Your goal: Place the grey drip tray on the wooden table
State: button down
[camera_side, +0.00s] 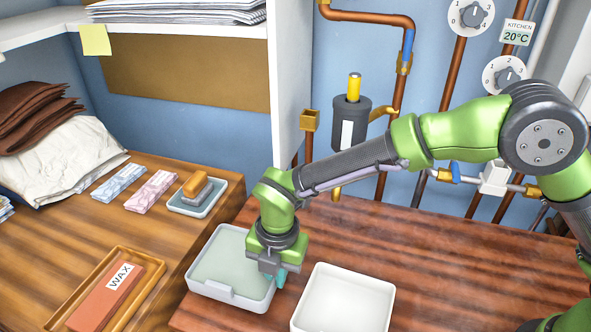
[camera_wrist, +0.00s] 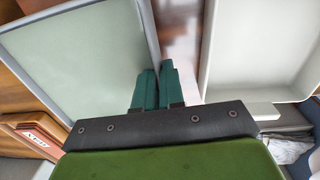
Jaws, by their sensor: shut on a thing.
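The grey drip tray (camera_side: 225,262) is a shallow, pale grey-green tray at the left end of the reddish wooden table (camera_side: 450,265). My gripper (camera_side: 272,279) is shut on the tray's right rim, with its teal fingers pointing down. In the wrist view the tray (camera_wrist: 85,60) fills the left side, and the fingers (camera_wrist: 158,88) sit close together at its right wall. The tray looks about level. I cannot tell whether its underside touches the table or hangs slightly above it.
A white open bin (camera_side: 345,300) stands just right of my gripper. The left wooden counter (camera_side: 60,235) holds a wax block (camera_side: 105,295) in a wooden tray, a brush (camera_side: 195,185) on a small dish, and folded cloths. Pipes (camera_side: 400,90) line the wall. The table's right part is clear.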

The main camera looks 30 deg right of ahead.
jog(key=shift+f, duration=1.5)
jog(key=c, duration=1.2)
grip_release()
jog(key=shift+f, duration=0.1)
jog(key=shift+c, duration=0.2)
